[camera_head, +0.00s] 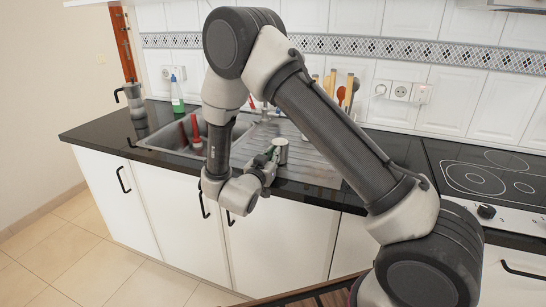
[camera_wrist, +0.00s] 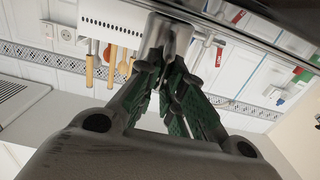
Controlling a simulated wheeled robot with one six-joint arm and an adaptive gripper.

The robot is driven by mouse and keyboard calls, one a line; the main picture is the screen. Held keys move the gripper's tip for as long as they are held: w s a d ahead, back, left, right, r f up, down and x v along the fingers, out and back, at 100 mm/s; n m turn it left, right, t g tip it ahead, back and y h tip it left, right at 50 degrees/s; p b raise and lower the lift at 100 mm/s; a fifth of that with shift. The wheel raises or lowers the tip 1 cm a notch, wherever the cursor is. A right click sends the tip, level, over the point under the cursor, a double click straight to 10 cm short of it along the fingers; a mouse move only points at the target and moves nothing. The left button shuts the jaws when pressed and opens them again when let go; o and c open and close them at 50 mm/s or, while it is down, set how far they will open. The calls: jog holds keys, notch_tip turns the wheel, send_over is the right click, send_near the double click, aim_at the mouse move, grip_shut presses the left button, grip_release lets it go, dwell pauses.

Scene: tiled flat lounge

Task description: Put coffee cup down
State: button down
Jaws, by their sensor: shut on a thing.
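The coffee cup (camera_head: 281,149) is a small grey metallic cylinder above or on the ribbed drainboard beside the sink. My gripper (camera_head: 268,160) reaches it from the front left. In the wrist view my gripper's green-padded fingers (camera_wrist: 172,88) are closed on the cup (camera_wrist: 176,36), which shows beyond their tips. The cup looks about upright in the head view. I cannot tell whether its base touches the drainboard, because the gripper hides its lower part.
The steel sink (camera_head: 165,139) with a red item (camera_head: 197,132) lies left of the cup. A green bottle (camera_head: 177,96) and a moka pot (camera_head: 133,97) stand behind and left. A black hob (camera_head: 485,172) is at right. Utensils (camera_head: 341,95) stand behind. Dark counter (camera_head: 385,150) between drainboard and hob is clear.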

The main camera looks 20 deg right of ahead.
jog(key=c, duration=2)
grip_release()
jog(key=shift+f, duration=0.15)
jog(key=o, duration=0.5)
jog(key=shift+c, duration=0.2)
